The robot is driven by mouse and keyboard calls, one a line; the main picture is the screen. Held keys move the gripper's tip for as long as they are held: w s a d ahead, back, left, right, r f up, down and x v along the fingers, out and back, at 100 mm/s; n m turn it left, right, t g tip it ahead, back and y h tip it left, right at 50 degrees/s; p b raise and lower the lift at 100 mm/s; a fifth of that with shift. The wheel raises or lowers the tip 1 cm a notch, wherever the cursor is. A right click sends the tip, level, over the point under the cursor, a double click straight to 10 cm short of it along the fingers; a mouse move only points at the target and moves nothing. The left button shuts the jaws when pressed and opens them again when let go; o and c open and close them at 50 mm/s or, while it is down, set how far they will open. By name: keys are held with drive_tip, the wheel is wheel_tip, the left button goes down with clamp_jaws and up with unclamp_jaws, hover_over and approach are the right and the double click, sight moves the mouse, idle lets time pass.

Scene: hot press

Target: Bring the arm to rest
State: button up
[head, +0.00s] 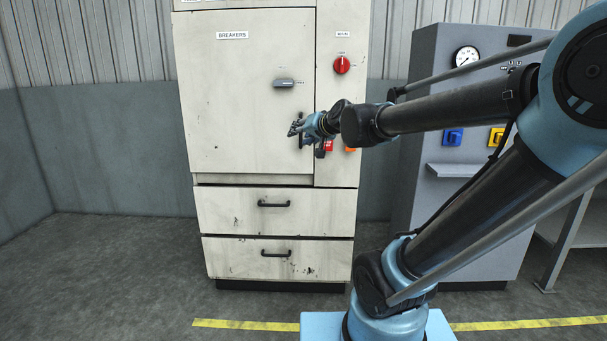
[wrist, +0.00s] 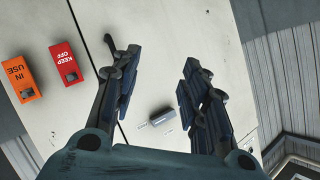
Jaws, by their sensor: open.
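My gripper (head: 296,129) is at the end of my outstretched arm, in front of the cream breaker cabinet (head: 245,130). In the wrist view my gripper (wrist: 155,85) has its two fingers wide apart with nothing between them. The cabinet's large upper door looks closed. A grey handle (head: 284,83) sits on that door above my gripper, and it also shows in the wrist view (wrist: 162,116) beyond the fingers. My gripper and forearm hide part of the cabinet near the door's right edge; whether they touch it I cannot tell.
A red rotary switch (head: 342,65) is on the cabinet's right panel. A red "KEEP OFF" block (wrist: 67,65) and an orange "IN USE" block (wrist: 20,80) are beside the gripper. Two closed drawers (head: 274,211) lie below. A grey gauge console (head: 420,190) stands right; floor at left is clear.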

drive_tip(key=s+d+f+g+h, duration=0.3)
drive_tip(key=s+d+f, duration=0.6)
drive_tip(key=s+f, duration=0.4)
drive_tip(key=s+d+f+g+h, duration=0.4)
drive_tip(key=s+d+f+g, duration=0.2)
drive_tip(key=s+d+f, duration=0.4)
drive_tip(key=s+f, duration=0.3)
drive_tip(key=shift+s+d+n+g, duration=0.25)
drive_tip(key=shift+s+n+g, duration=0.05)
drive_tip(key=shift+s+n, duration=0.1)
drive_tip(key=shift+w, duration=0.1)
drive_tip(key=shift+w+f, duration=0.25)
drive_tip(key=shift+w, duration=0.2)
drive_tip(key=shift+c, duration=0.2)
